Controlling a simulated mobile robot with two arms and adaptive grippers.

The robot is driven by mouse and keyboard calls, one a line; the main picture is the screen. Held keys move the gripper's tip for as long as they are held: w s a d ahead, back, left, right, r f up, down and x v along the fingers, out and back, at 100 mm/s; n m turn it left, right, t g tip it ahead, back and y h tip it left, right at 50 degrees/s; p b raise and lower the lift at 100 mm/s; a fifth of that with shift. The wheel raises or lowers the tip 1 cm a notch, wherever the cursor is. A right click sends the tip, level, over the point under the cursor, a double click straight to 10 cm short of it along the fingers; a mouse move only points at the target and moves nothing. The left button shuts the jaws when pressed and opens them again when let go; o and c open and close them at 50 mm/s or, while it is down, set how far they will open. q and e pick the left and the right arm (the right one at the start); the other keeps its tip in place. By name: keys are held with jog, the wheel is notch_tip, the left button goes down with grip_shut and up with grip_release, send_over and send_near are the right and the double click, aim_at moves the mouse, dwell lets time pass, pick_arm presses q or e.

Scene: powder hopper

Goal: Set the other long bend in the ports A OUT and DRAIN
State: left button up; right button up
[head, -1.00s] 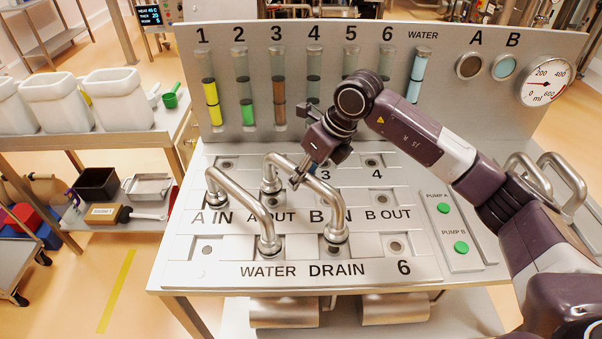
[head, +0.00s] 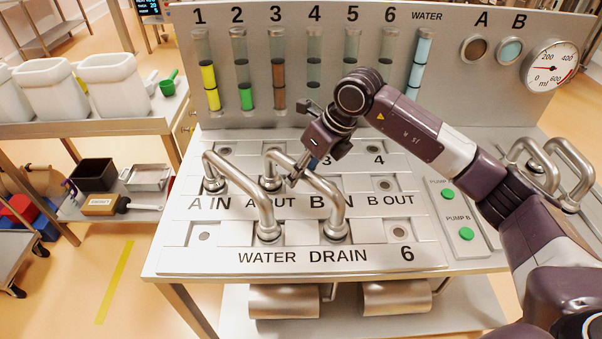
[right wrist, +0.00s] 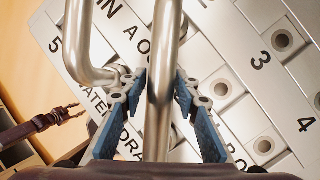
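One long bend (head: 243,190), a steel tube, has its ends at the ports A IN and WATER. The other long bend (head: 322,192) reaches from the port A OUT to the port DRAIN, and both its ends look down in the ports. My right gripper (head: 303,174) is at the upper part of this bend. In the right wrist view its blue-padded fingers (right wrist: 160,80) stand apart on both sides of the tube (right wrist: 162,105); firm contact does not show. What looks like my left gripper (right wrist: 75,112) shows small at the left of the right wrist view, off the board.
Free ports show at B OUT (head: 385,185) and 6 (head: 398,232). Two pump buttons (head: 447,193) are at the right of the board. More bends (head: 570,175) stand at the far right. The gauge panel (head: 300,120) rises behind, and a side table with white tubs (head: 115,85) is at left.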

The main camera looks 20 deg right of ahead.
jog(key=shift+o, duration=1.3)
jog(key=shift+s+f, duration=0.1)
jog(key=shift+f, duration=0.1)
jog(key=v, duration=1.2)
jog(key=shift+r, duration=0.2)
jog(key=shift+f, duration=0.1)
